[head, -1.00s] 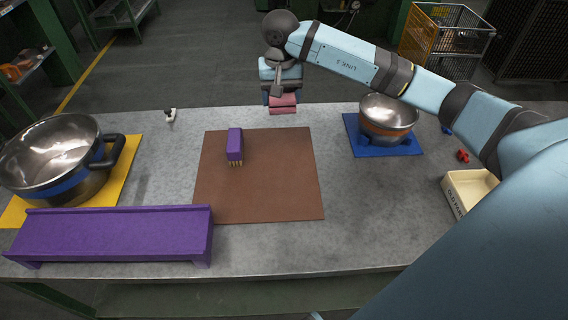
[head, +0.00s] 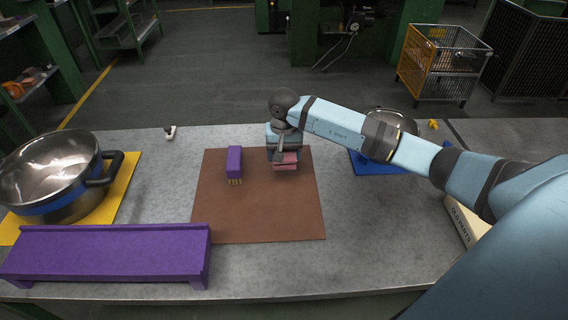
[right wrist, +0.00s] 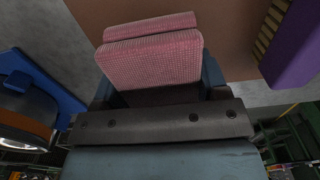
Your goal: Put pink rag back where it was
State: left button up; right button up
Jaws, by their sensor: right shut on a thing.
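The pink rag (head: 287,165) is a folded, checked cloth. It fills the jaws of my right gripper (head: 284,154) over the far right part of the brown mat (head: 255,215). In the right wrist view the pink rag (right wrist: 150,55) sits between the two fingers, with the mat (right wrist: 95,12) behind it. I cannot tell whether the rag touches the mat. My left gripper is not in view.
A purple brush (head: 234,161) stands on the mat left of the rag. A purple rack (head: 105,252) is at the front left. A steel pot (head: 55,175) sits on a yellow mat, and a steel bowl (head: 400,121) on a blue mat. A cream box (head: 462,220) is at right.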

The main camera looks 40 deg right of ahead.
jog(key=shift+f, duration=2.05)
jog(key=shift+f, duration=0.2)
jog(key=o, duration=1.1)
jog(key=shift+r, duration=0.1)
notch_tip(320, 180, up, 12)
jog(key=shift+r, duration=0.15)
